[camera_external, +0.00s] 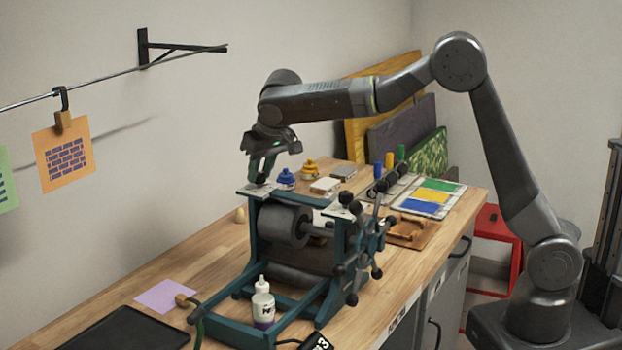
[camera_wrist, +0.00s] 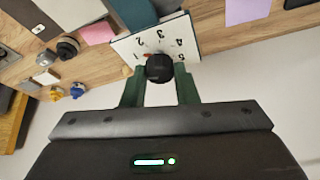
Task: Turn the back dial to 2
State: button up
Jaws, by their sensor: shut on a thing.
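The back dial is a black round knob (camera_wrist: 159,68) on a white plate (camera_wrist: 125,46) with the numbers 1 to 5. A red mark shows at the knob's upper left, on the side of the 1 and 2; its exact reading is hard to tell. My gripper (camera_external: 260,180) points down over the back end of the teal press (camera_external: 257,230). In the wrist view its green fingers (camera_wrist: 160,88) are shut on the knob, one on each side. The front dial (camera_external: 345,198) stands on the press's near post.
Ink jars in blue (camera_external: 286,179) and yellow (camera_external: 310,168) stand close to my gripper. A white bottle (camera_external: 263,304) stands by the press frame. A spoked wheel (camera_external: 370,245) juts out at the press's right. A paper hangs from a rail (camera_external: 65,158) at left.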

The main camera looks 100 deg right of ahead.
jog(key=m+g, duration=0.1)
jog(key=m, duration=0.2)
jog(key=shift+w+r+m+h, duration=0.1)
jog(key=shift+m+h, duration=0.2)
jog(key=shift+w+m+g+p, duration=0.1)
jog(key=shift+m+g+p, duration=0.6)
jog(key=shift+m, duration=1.1)
jog(key=shift+g, duration=0.3)
jog(key=o, duration=1)
jog(key=shift+a, duration=0.1)
jog(key=s+b+v, duration=0.1)
jog(key=v, duration=1.2)
jog(key=shift+w+r, duration=0.4)
jog(key=shift+w, duration=0.1)
